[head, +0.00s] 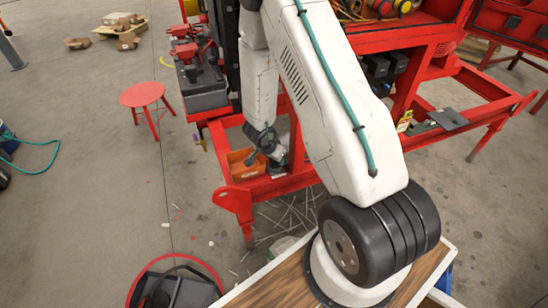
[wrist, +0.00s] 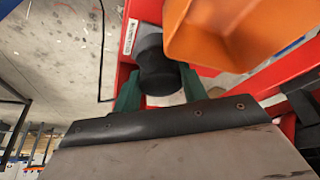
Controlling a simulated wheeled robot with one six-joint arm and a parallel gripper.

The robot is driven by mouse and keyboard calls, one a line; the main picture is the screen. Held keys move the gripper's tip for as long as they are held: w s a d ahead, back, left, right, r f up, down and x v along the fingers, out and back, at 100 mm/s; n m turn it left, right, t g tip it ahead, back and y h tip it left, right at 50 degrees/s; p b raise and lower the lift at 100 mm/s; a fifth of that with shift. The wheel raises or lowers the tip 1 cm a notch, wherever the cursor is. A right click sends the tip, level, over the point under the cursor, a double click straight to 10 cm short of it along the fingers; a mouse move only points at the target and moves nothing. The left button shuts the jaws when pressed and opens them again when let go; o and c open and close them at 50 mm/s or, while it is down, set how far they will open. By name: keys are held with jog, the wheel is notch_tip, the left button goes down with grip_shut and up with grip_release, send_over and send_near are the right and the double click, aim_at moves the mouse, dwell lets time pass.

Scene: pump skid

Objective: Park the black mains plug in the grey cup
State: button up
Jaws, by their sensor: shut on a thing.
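My gripper (wrist: 160,88) has its two green fingers shut on the black mains plug (wrist: 159,78), seen in the wrist view as a dark rounded body between them. A dark grey round shape (wrist: 149,42), which looks like the grey cup, adjoins the plug on the far side, against the red frame. I cannot tell whether the plug is inside it or only in line with it. In the head view my gripper is small, low at the red skid beside the orange bin (head: 240,166), and the plug and cup cannot be made out clearly.
The orange bin (wrist: 215,30) is close to the right of the fingers in the wrist view. Red skid rails (head: 300,183) surround the spot. A red stool (head: 142,95) stands on open floor to the left. Loose rods (head: 290,215) lie under the skid.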

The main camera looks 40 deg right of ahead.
jog(key=shift+f, duration=0.1)
jog(key=o, duration=1.2)
jog(key=shift+v, duration=3.9)
